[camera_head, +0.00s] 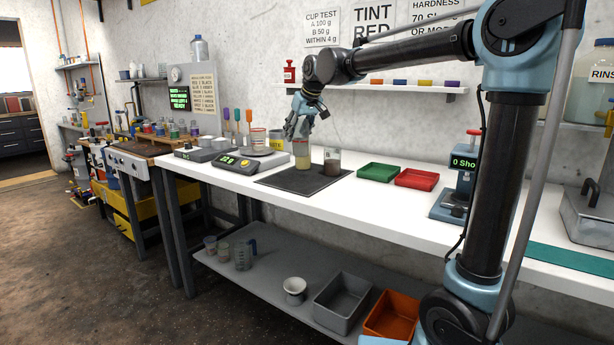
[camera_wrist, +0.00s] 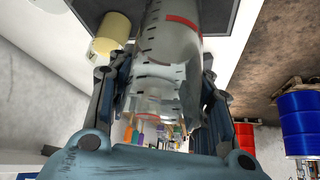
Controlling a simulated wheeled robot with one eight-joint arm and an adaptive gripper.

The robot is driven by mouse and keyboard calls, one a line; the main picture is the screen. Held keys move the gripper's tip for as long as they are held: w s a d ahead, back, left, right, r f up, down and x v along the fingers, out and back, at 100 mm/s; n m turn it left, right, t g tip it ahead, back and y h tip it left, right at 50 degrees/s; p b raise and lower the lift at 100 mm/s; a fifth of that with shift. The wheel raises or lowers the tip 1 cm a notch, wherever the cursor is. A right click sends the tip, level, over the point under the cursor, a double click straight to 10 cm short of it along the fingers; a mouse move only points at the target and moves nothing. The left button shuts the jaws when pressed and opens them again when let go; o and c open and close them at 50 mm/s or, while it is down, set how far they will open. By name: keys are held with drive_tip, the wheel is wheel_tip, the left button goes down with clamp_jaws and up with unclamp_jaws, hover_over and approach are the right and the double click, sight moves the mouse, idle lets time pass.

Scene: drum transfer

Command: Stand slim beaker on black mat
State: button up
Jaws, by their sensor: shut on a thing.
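My gripper (camera_head: 299,130) is low over the black mat (camera_head: 281,183), with its fingers on both sides of the slim beaker (camera_wrist: 170,60). The beaker is clear, with dark graduation marks and a red band. In the head view the slim beaker (camera_head: 301,148) shows just below my fingers, with pale yellow in its lower part; I cannot tell whether that is inside it or behind it. I cannot tell whether its base touches the mat. A clear beaker with dark brown contents (camera_head: 332,161) stands on the mat to the right.
A scale (camera_head: 240,162) with a beaker (camera_head: 258,139) on it stands left of the mat. A green tray (camera_head: 378,172) and a red tray (camera_head: 417,179) lie to the right. The mat's front part is clear. A pale yellow cylinder (camera_wrist: 113,35) shows beside the held beaker in the wrist view.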

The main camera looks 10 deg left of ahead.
sight(305, 137)
drive_tip(key=shift+w+a+f, duration=0.1)
drive_tip(key=shift+w+f, duration=0.05)
drive_tip(key=shift+f, duration=4.75)
drive_tip(key=o, duration=1)
drive_tip(key=shift+f, duration=0.1)
drive_tip(key=v, duration=1.2)
